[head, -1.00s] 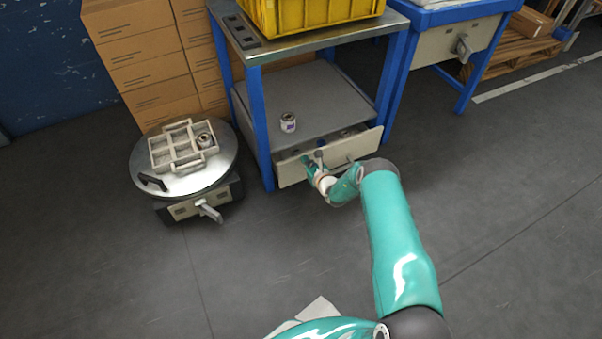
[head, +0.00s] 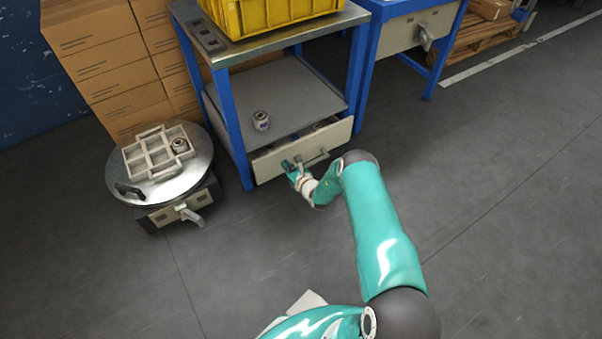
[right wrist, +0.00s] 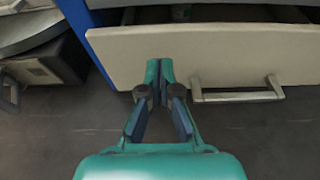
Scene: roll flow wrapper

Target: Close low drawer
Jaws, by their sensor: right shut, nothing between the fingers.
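The low drawer (head: 330,142) sits under the grey shelf of the blue-legged table. It is partly open, and a strip of its inside shows above the front, with items in it. Its pale front panel (right wrist: 240,50) spans the right wrist view, with a bar handle (right wrist: 238,96) right of my gripper. My right gripper (right wrist: 160,72) is shut and empty, its fingertips in front of the panel, left of the handle. I cannot tell whether they touch it. In the head view my right gripper (head: 290,167) is at the drawer front. My left gripper is not in view.
A can (head: 261,121) stands on the grey shelf (head: 285,90). A yellow crate (head: 265,14) is on the tabletop. At left, a round-topped unit (head: 185,185) bears a divided tray (head: 140,165). Cardboard boxes (head: 105,60) stand behind. The floor in front is clear.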

